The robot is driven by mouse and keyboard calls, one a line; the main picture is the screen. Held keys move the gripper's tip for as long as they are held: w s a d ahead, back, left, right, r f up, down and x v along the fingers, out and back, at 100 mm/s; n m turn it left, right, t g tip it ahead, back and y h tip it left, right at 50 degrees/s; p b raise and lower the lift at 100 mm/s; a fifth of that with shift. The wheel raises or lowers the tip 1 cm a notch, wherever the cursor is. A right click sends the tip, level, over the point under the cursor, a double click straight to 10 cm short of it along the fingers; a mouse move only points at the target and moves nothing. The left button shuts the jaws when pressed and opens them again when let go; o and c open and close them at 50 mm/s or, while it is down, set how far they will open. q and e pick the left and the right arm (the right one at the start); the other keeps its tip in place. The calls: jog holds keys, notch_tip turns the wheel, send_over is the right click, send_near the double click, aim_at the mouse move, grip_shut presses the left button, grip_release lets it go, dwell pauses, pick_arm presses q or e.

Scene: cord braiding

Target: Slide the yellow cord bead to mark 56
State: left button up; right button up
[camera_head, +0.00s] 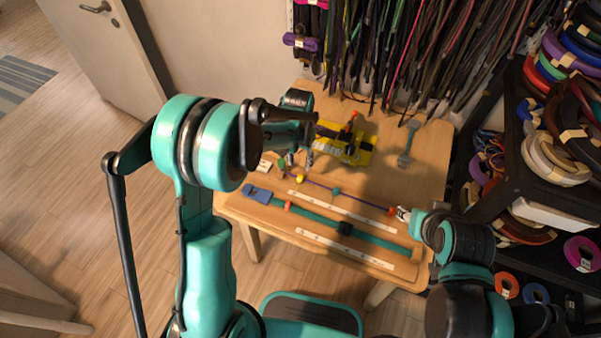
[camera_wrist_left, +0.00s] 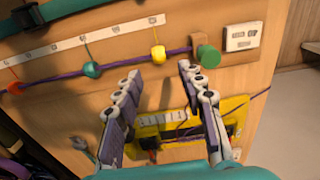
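The yellow cord bead (camera_head: 300,179) sits on a purple cord (camera_head: 361,203) near its left end in the head view. It also shows in the left wrist view (camera_wrist_left: 158,54), with a thin yellow line running up to the white marked strip (camera_wrist_left: 118,29). My left gripper (camera_wrist_left: 159,72) is open, its fingertips apart and close to the yellow bead, with nothing between them. It also shows in the head view (camera_head: 300,160). My right gripper (camera_head: 404,214) is by the cord's right end, near an orange bead (camera_head: 392,211); its fingers are too small to read. The mark numbers are unreadable.
A green bead (camera_wrist_left: 91,69) is further along the cord, and a green end piece (camera_wrist_left: 208,55) stands beside the yellow bead. A yellow tool (camera_wrist_left: 190,125) lies behind. A teal strap (camera_head: 320,219) with a dark slider lies in front on the table (camera_head: 430,150).

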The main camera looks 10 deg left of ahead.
aim_at(301, 176)
pick_arm(q)
jog(key=shift+w+d+f, duration=0.15)
jog(key=shift+w+f, duration=0.05)
jog(key=shift+f, duration=0.65)
notch_tip(301, 176, down, 7)
jog(key=b, duration=0.2)
jog(key=shift+f+b, duration=0.2)
jog(key=shift+b, duration=0.1)
grip_shut()
